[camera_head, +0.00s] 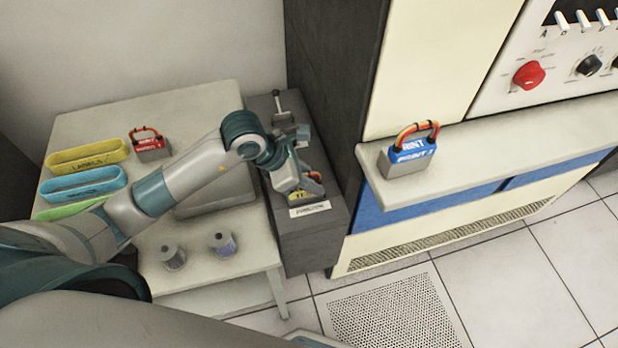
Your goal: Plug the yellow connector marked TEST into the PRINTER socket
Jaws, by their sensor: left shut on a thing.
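My left gripper (300,183) is over the dark box (315,235) beside the table. It is shut on the yellow connector (301,196), which shows only partly under the fingers, with the start of its lettering visible. The connector is at the front part of the box's top, just behind a white label (309,209) too small to read surely. I cannot tell whether the connector touches or sits in a socket there, since the gripper hides it. No socket can be clearly made out as PRINTER. My right gripper is not in view.
A blue connector marked PRINT (407,160) stands on the machine's ledge (500,150). A red connector (151,148) stands on the table (115,118) near yellow (87,157), blue (84,183) and green trays. Two spools (222,243) stand at the table's front. A metal post (281,106) rises from the box's rear.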

